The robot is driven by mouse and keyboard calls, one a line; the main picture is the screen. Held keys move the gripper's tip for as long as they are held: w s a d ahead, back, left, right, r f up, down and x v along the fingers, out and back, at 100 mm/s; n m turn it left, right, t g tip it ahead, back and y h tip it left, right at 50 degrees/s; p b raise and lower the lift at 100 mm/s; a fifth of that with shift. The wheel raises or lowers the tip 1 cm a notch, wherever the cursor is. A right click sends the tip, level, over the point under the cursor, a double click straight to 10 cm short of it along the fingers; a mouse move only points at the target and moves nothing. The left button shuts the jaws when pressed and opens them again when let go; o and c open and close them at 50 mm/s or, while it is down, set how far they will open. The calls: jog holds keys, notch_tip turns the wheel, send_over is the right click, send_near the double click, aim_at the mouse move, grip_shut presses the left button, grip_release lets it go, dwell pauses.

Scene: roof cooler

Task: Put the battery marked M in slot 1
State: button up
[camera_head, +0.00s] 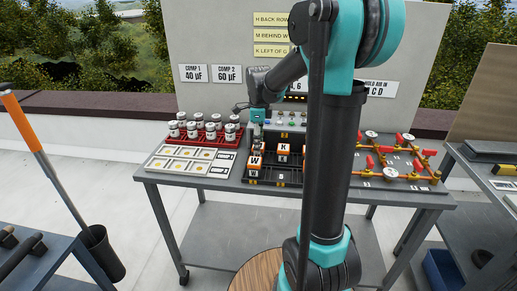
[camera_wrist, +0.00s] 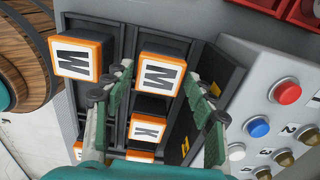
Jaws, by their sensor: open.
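The battery marked M (camera_wrist: 160,72) has an orange-edged white cap and sits in the dark rack (camera_wrist: 118,45). My gripper (camera_wrist: 158,78) is open, with one finger on each side of this battery in the wrist view; contact cannot be told. A battery marked W (camera_wrist: 72,57) is to its left and one marked K (camera_wrist: 147,130) is below it. Slot 1's label cannot be made out.
A panel with a red button (camera_wrist: 285,92) and a blue button (camera_wrist: 257,127) stands right beside the rack. On the bench (camera_head: 330,193), a red tray of capacitors (camera_head: 208,142) is left and red-handled valve piping (camera_head: 395,160) is right. Signs hang behind.

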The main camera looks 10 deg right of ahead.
notch_tip(320, 180, up, 9)
jog(key=shift+r, duration=0.15)
